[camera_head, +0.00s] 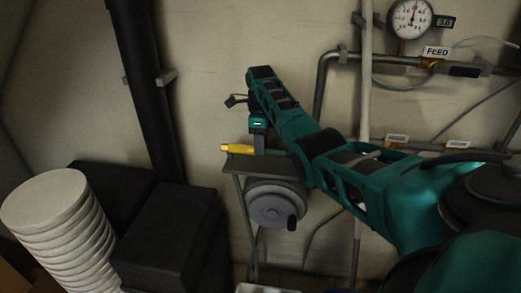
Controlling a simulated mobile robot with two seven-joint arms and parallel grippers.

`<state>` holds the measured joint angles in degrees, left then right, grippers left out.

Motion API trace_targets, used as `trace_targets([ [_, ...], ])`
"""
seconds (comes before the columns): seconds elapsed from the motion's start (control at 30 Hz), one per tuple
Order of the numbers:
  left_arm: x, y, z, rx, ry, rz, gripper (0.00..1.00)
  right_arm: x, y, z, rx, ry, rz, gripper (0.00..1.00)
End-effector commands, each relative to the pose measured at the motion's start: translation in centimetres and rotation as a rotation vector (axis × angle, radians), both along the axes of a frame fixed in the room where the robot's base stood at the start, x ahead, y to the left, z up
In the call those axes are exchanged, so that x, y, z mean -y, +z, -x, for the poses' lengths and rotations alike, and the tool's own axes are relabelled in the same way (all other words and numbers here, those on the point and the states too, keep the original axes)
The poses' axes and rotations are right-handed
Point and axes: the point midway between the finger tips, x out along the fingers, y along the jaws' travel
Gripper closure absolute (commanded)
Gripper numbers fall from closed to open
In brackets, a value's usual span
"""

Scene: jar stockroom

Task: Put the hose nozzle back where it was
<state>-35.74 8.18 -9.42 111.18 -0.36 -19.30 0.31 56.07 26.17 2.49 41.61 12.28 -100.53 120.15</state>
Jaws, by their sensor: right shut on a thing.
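The hose nozzle (236,148) has a yellow tip pointing left and a darker body running right behind my fingers. It lies roughly level at the top of a small dark shelf (240,163); I cannot tell whether it touches the shelf or is just above it. My right gripper (259,146), on the teal arm from the right, points down and is shut on the nozzle. The fingers hide part of the nozzle. My left gripper is out of view.
Pipes and a pressure gauge (412,18) are on the wall to the right. Black boxes (165,235) and a stack of pale round discs (48,200) stand at the lower left.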

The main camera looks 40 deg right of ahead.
Motion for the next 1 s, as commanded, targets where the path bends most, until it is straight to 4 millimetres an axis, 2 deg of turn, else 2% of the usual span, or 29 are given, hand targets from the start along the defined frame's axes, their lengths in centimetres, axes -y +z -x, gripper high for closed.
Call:
trace_targets([
  [0.1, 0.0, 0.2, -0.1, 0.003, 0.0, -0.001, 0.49, 0.0, -1.8, 0.0, -0.003, 0.0, 0.0, 1.0],
  [0.2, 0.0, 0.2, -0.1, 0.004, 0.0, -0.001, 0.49, 0.0, -2.5, 0.0, -0.001, 0.0, -0.001, 1.0],
  [0.6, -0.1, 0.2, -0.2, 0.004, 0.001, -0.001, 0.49, 0.0, -2.9, 0.0, 0.001, 0.0, -0.001, 1.0],
  [0.63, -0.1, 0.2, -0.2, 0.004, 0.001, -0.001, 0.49, 0.0, -2.9, 0.0, 0.0, 0.0, 0.0, 0.65],
  [0.87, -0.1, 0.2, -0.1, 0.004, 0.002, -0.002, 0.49, 0.0, -2.9, 0.0, 0.0, 0.0, 0.0, 0.43],
  [1.0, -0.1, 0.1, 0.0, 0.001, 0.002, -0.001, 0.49, 0.0, -2.9, 0.0, 0.0, 0.0, 0.0, 0.42],
])
